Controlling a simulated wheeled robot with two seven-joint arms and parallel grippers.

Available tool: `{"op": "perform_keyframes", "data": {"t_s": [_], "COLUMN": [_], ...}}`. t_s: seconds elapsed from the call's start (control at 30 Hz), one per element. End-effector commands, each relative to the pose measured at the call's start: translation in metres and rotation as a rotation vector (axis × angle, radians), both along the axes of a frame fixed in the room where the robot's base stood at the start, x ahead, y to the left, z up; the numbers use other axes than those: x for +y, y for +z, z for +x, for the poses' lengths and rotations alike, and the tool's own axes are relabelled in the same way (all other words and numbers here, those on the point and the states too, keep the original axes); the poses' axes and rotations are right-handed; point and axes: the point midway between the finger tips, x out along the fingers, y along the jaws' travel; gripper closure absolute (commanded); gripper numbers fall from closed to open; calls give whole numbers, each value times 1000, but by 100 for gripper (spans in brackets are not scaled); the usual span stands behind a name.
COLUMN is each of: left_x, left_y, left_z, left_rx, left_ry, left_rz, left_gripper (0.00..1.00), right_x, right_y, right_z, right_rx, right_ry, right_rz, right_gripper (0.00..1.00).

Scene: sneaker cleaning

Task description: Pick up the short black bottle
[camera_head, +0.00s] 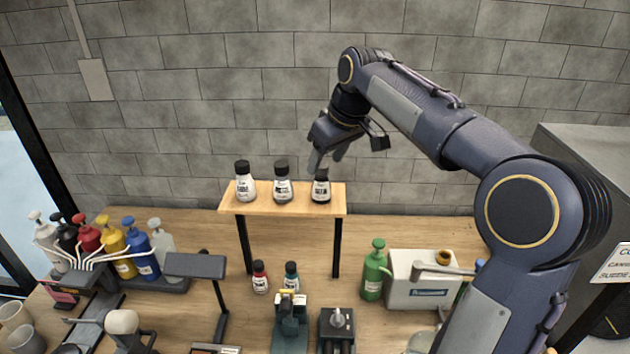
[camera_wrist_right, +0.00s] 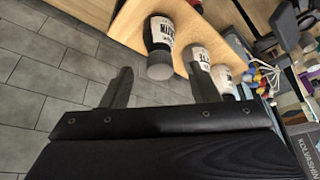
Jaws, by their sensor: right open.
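A short black bottle (camera_head: 321,190) with a white label stands upright at the right end of the raised wooden shelf (camera_head: 265,209). In the right wrist view the nearest bottle, black with a white label (camera_wrist_right: 158,35), appears to be this one, seen with its grey-looking cap towards me. My right gripper (camera_head: 326,158) is directly above it in the head view and partly hides its top. In the right wrist view the right gripper (camera_wrist_right: 162,88) is open, its two fingers apart with nothing between their tips. My left gripper does not show.
Two white-labelled bottles with dark caps, one in the middle (camera_head: 282,187) and one at left (camera_head: 245,184), share the shelf. A green pump bottle (camera_head: 374,272) stands right of the shelf.

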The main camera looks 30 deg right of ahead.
Motion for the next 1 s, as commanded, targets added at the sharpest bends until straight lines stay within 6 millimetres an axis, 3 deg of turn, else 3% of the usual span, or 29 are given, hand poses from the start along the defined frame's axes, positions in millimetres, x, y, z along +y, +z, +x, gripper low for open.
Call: {"op": "perform_keyframes", "data": {"t_s": [0.33,0.63,1.0], "left_x": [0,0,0], "left_y": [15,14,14], "left_z": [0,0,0], "left_rx": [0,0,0], "left_ry": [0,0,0], "left_rz": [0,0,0], "left_gripper": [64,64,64], "right_x": [5,6,6], "right_y": [-41,-45,-45], "right_z": [20,22,22], "right_rx": [2,-1,-1], "right_ry": [-1,-1,-1], "right_rz": [1,2,2], "right_gripper": [45,46,95]}}
